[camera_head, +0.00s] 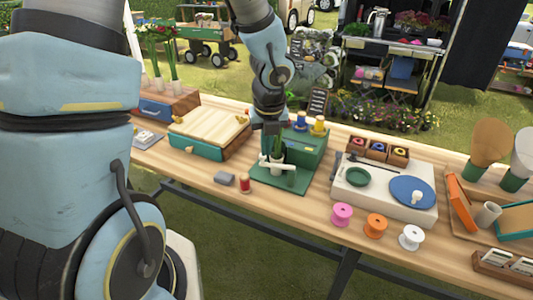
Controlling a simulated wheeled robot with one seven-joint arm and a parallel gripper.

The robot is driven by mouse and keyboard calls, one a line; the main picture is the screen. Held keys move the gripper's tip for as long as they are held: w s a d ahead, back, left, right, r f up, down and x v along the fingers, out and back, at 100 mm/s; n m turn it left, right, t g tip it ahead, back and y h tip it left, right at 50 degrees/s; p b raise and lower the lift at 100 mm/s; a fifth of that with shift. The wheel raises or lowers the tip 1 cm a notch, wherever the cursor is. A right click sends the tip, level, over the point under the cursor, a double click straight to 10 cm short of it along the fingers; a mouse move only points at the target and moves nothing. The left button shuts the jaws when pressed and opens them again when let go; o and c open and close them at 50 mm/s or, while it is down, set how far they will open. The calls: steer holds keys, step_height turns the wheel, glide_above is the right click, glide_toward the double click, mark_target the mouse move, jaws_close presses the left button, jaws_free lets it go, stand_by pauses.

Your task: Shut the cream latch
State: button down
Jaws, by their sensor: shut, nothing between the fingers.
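A cream latch (284,167) shows as a pale bar low on a green base plate (280,184), in front of a green box (306,146). My gripper (276,152) reaches down from above, close over the latch, and looks shut and empty. The fingers and a dark green upright part overlap here, so I cannot tell whether my gripper touches the latch. My arm hides part of the box and the latch's back side. The latch is too small in view to tell how far it is turned.
A wooden-topped green case (210,131) is further left. A white board (386,190) with a blue disc (412,190) is to the right, with spools (342,214) in front.

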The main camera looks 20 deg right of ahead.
steer(key=shift+v, duration=1.65)
steer(key=shift+a, duration=0.1)
